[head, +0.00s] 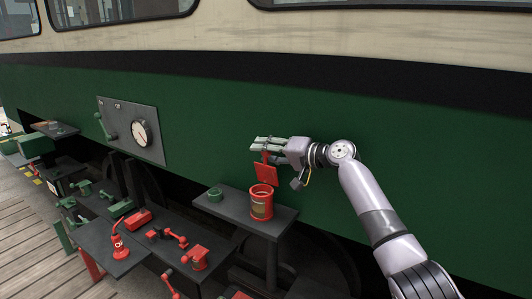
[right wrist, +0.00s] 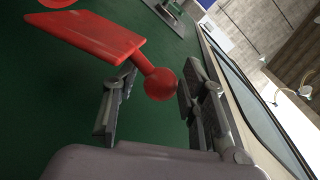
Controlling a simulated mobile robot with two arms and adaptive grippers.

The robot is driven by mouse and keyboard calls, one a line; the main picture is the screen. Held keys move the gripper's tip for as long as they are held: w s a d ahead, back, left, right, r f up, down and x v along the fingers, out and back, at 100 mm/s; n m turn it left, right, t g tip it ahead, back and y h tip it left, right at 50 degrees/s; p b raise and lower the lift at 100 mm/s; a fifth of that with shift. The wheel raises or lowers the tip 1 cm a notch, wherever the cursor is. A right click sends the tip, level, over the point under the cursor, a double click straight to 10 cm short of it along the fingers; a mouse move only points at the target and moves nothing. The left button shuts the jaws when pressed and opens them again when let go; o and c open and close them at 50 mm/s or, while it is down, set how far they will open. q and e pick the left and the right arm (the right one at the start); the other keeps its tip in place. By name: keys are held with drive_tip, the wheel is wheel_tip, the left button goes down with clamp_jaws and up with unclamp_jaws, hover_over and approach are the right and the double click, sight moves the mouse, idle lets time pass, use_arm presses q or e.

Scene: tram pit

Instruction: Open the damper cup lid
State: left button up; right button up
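The damper cup (head: 262,206) is a red cylinder with a pale label, standing on a dark shelf beside the green tram side. Its red square lid (head: 266,174) stands raised above the cup's rim, and the dark mouth of the cup shows. In the right wrist view, the lid (right wrist: 85,36) has a short stem ending in a red ball knob (right wrist: 161,84). My right gripper (head: 266,145) is just above the lid. Its fingers (right wrist: 152,105) are spread either side of the knob, with a gap towards the left finger. My left gripper is not in view.
A grey panel with a gauge (head: 142,134) is on the tram side. A lower bench (head: 110,270) holds several red and green parts.

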drive_tip(key=shift+o, duration=0.3)
drive_tip(key=shift+s+d, duration=0.3)
drive_tip(key=shift+d, duration=0.15)
drive_tip(key=v, duration=1.1)
